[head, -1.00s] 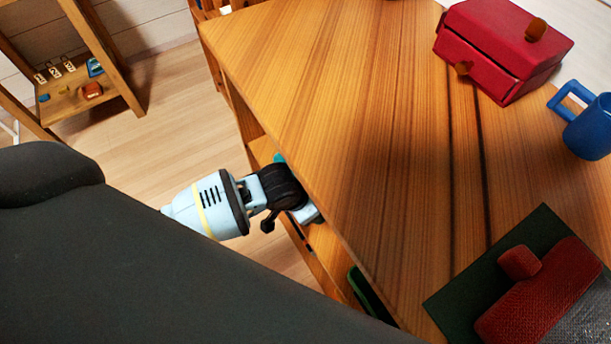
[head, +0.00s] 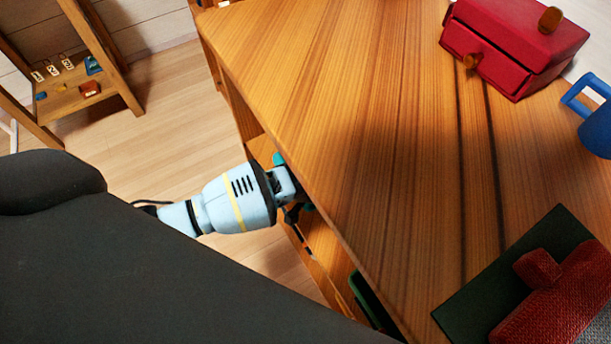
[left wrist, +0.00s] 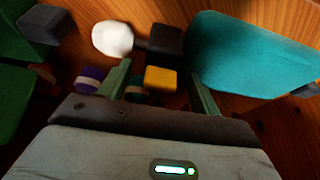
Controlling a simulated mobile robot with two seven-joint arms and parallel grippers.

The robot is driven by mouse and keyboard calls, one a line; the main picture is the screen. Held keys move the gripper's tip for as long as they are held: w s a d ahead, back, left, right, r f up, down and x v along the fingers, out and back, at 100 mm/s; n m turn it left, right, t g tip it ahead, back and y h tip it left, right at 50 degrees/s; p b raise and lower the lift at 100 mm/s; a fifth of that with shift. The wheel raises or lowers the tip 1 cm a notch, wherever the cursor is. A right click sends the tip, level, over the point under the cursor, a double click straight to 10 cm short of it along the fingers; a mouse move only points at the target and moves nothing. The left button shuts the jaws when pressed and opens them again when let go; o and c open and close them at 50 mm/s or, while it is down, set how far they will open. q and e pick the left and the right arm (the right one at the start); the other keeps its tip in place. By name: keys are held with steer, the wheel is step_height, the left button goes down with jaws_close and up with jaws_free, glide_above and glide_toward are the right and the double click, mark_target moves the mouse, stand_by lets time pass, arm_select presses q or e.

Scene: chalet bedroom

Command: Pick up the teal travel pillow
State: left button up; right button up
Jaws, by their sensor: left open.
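A teal object (left wrist: 255,55), which looks like the travel pillow, fills the upper right of the left wrist view. A small teal bit also shows at the shelf edge in the head view (head: 278,159), mostly hidden under the tabletop. My left gripper (left wrist: 158,82) is open, its fingers apart. The right finger is close to the teal object's lower left side; I cannot tell if they touch. In the head view my left arm reaches into the shelf under the tabletop, and its fingers are hidden. My right gripper is not in view.
Near my fingers are a yellow block (left wrist: 160,78), a purple roll (left wrist: 90,80), a dark block (left wrist: 166,42) and a white rounded thing (left wrist: 112,39). A green object (left wrist: 18,110) is at left. The wooden tabletop (head: 330,100) overhangs the arm and carries a red box (head: 510,50) and blue mug (head: 597,130).

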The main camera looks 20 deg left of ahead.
arm_select(q)
steer(key=shift+c, duration=0.4)
jaws_close()
steer(key=shift+r, duration=0.1)
